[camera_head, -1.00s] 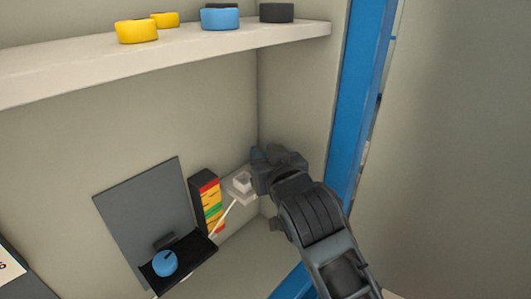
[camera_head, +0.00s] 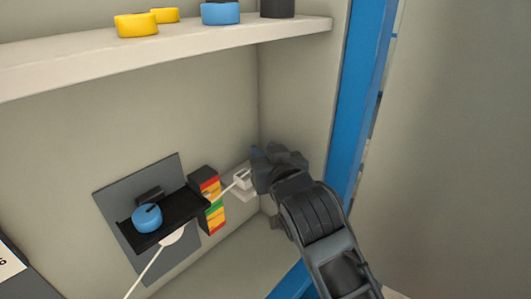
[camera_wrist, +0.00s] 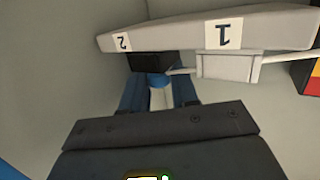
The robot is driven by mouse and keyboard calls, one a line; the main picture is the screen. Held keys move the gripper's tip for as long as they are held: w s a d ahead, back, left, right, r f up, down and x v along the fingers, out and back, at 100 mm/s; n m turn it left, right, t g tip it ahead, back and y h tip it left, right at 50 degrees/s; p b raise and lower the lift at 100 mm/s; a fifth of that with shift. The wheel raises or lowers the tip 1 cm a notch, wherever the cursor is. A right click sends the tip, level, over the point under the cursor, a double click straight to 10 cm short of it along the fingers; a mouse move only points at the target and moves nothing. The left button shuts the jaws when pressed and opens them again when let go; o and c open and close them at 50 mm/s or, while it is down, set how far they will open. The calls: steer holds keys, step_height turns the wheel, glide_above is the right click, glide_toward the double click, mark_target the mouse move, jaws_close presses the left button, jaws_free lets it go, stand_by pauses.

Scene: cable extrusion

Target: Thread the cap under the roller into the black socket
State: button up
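My gripper (camera_head: 262,168) is at the white block (camera_head: 243,179) near the cabinet's corner. In the wrist view its blue fingers (camera_wrist: 160,88) close on a white cylindrical piece, apparently the cap (camera_wrist: 161,100). The black socket (camera_wrist: 152,62) is just beyond the fingertips, below label 2. Whether the cap touches the socket is hidden. A thin white cable runs by the white block (camera_wrist: 228,66), below label 1. The blue roller (camera_head: 147,217) sits on a black tray (camera_head: 185,206) in front of a dark panel (camera_head: 112,205).
A stack of coloured blocks (camera_head: 216,214) in a black holder stands between tray and white block. A shelf (camera_head: 190,52) above carries yellow, blue and black rollers. A blue post (camera_head: 350,110) stands right of the corner, close to my arm. The cabinet floor at lower right is clear.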

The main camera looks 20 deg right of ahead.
steer(key=o, duration=0.5)
steer(key=shift+c, duration=0.2)
steer(key=shift+d, duration=0.1)
steer(key=shift+d, duration=0.15)
steer(key=b+v, duration=0.1)
steer(key=v, duration=0.7)
steer(key=shift+a, duration=0.35)
steer(key=shift+o, duration=0.2)
steer(key=o, duration=0.8)
steer(key=shift+w, duration=0.1)
